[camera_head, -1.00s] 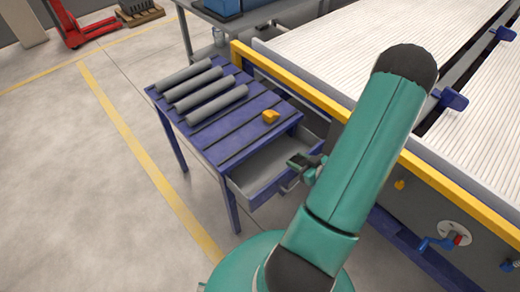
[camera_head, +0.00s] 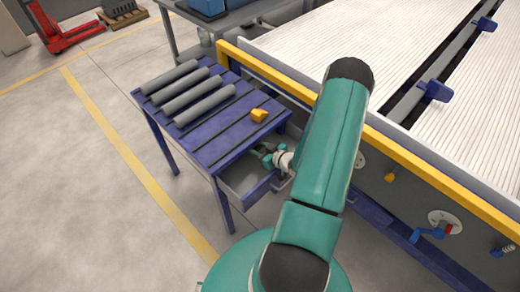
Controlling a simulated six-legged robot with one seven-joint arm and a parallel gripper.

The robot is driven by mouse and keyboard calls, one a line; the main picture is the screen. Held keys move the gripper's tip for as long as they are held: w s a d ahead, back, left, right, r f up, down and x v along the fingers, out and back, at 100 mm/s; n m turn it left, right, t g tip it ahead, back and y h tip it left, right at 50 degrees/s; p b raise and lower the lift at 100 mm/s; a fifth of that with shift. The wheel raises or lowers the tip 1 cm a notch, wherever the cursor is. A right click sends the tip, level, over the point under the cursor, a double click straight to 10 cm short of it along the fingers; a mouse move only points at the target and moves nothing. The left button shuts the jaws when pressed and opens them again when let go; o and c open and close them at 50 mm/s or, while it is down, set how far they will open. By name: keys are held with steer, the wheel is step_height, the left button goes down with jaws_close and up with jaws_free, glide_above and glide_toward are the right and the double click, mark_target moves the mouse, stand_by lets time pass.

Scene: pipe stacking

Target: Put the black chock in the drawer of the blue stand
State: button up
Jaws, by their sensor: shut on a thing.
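The blue stand (camera_head: 207,153) is left of centre, with its drawer (camera_head: 240,178) pulled out on the side towards me. The part of the drawer that I see looks empty. My gripper (camera_head: 264,150) is at the right end of the open drawer, close to the edge of the stand's top. It is shut on a small dark thing, which I take to be the black chock. The chock is too small and too covered by the gripper to make out clearly. I cannot tell whether it touches the drawer floor.
Several grey pipes (camera_head: 196,104) lie side by side on the stand's top. A yellow-orange chock (camera_head: 259,115) sits near its right edge. The yellow rail (camera_head: 300,92) of a large ribbed table runs behind on the right. The floor to the left is clear.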

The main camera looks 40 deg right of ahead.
steer(key=shift+a+f, duration=0.1)
steer(key=shift+f, duration=0.35)
